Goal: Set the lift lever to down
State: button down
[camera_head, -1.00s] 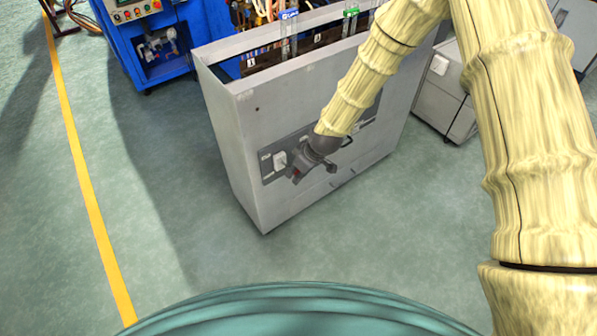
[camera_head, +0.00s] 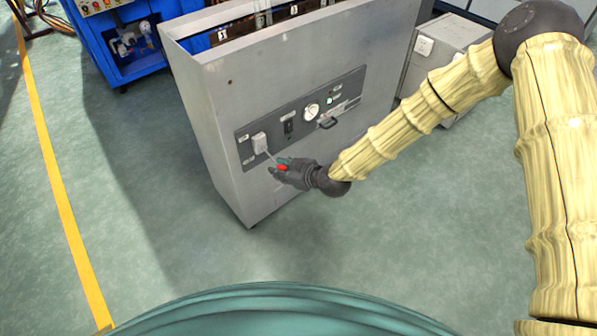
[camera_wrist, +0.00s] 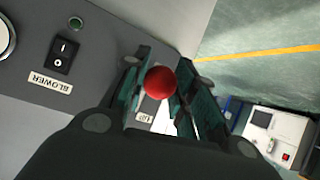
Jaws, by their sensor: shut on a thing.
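The lift lever has a white base (camera_head: 260,143) at the left end of the cabinet's dark control panel. Its thin rod slants down and right in the head view to a red ball knob (camera_head: 282,168). My gripper (camera_head: 280,167) is shut on this knob, low in front of the panel. In the wrist view, the red knob (camera_wrist: 160,82) sits between the two greenish finger pads of my gripper (camera_wrist: 160,88). A white label (camera_wrist: 145,117) shows partly between the fingers. Much of the lever is hidden in the wrist view.
The panel (camera_head: 300,117) also has a black blower switch (camera_head: 289,127), a round dial (camera_head: 312,110) and a dark handle (camera_head: 328,123). The grey cabinet (camera_head: 205,120) has an open top. A blue machine (camera_head: 120,40) stands behind left. The green floor in front is clear.

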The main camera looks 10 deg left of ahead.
jog(key=shift+w+a+f+t+y+b, duration=0.1)
jog(key=shift+f+t+y+b, duration=0.2)
jog(key=shift+f+y+b, duration=0.4)
jog(key=shift+w+a+f, duration=0.15)
jog(key=shift+a+f, duration=0.1)
jog(key=shift+f, duration=0.3)
jog(key=c, duration=1.1)
grip_release()
jog(key=shift+f, duration=0.1)
jog(key=v, duration=1.2)
